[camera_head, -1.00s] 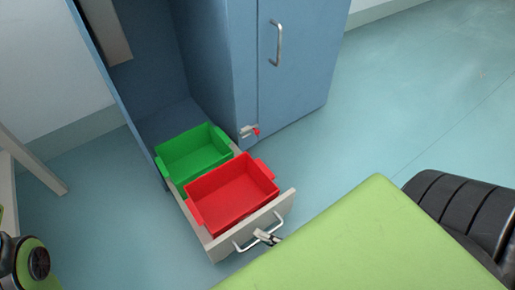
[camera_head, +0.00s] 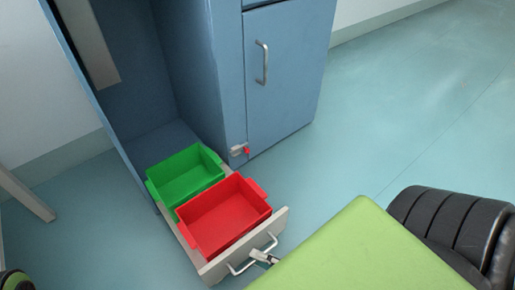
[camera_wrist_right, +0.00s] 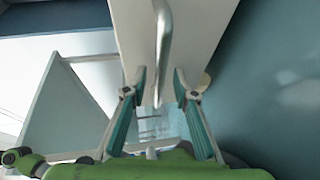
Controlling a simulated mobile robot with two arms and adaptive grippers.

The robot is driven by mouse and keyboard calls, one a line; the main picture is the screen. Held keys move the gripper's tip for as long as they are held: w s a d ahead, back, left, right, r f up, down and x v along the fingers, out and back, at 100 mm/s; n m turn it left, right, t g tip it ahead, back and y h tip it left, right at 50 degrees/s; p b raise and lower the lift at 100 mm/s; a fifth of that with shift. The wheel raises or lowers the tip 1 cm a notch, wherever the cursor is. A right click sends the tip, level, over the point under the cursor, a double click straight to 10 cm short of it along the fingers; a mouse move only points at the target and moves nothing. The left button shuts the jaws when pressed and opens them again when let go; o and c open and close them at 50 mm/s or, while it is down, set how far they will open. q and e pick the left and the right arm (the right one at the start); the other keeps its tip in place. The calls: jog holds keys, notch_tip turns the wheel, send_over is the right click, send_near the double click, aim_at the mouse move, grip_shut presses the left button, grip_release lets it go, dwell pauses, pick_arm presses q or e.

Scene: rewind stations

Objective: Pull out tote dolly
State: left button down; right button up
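The tote dolly (camera_head: 203,269) is a low pale tray with a grey bar handle (camera_head: 240,268) on its front panel. It stands partly out of the tall blue cabinet's open bay. A red tote (camera_head: 228,213) sits in its front part and a green tote (camera_head: 186,174) behind it. My right gripper (camera_head: 262,257) is at the right part of the handle, mostly hidden by my green arm. In the right wrist view, its two fingers (camera_wrist_right: 159,85) stand apart on either side of the handle (camera_wrist_right: 163,35), with gaps showing.
The blue cabinet (camera_head: 285,75) has a closed door to the right of the bay, with a small red-tipped latch (camera_head: 240,150) low on its edge. A pale leg stands at the left.

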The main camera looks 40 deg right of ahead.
jog(key=v, duration=1.1)
